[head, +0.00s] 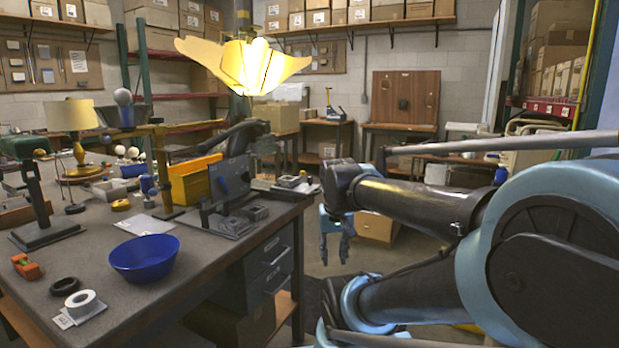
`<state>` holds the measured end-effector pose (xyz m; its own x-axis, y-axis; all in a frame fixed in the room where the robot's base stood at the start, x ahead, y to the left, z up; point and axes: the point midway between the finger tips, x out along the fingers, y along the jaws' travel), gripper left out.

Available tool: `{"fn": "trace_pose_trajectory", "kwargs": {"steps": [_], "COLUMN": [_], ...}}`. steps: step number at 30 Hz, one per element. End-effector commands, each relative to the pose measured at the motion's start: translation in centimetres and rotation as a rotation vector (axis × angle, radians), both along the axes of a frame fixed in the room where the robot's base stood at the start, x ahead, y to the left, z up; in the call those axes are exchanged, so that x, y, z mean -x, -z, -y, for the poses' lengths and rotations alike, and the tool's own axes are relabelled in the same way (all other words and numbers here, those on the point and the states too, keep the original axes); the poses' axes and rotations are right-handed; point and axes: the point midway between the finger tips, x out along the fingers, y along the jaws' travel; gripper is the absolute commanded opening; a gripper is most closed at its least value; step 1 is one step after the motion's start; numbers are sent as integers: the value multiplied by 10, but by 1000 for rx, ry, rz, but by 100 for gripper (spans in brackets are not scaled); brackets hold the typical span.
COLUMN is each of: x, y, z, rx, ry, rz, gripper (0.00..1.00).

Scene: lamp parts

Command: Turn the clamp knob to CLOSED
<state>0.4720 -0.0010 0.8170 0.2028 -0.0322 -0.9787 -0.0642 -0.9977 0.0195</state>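A dark grey upright panel (231,178) stands near the right edge of the workbench. A small blue part (222,186) on its face looks like a knob or handle; I cannot read a label or tell its setting. A low grey fixture with blocks (233,225) sits at the panel's foot. A small orange clamp-like piece (26,266) lies at the bench's left front. My gripper (335,256) hangs fingers down, beyond the bench's right edge and apart from the panel. Its two fingers are spread and nothing shows between them.
A blue bowl (144,258), white tape roll (81,303) and black ring (64,286) lie on the front of the bench. A yellow bin (193,181) stands behind the panel. A bright yellow lamp shade (243,66) hangs above. Open floor lies right of the bench.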

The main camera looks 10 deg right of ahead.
Motion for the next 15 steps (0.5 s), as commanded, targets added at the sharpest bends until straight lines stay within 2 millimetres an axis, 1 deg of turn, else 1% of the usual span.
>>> {"fn": "trace_pose_trajectory", "kwargs": {"steps": [1, 3, 8, 9, 14, 15], "x": [-16, -38, -88, -101, -155, -169], "y": [-20, -44, -96, -108, -154, -165], "z": [0, 0, -1, -1, -6, -8], "rx": [4, 11, 24, 27, 37, 39], "ry": [22, 62, 151, 174, 262, 285], "rz": [4, 13, 32, 38, 63, 70], "gripper": [32, 32, 32, 32, 32, 32]}}
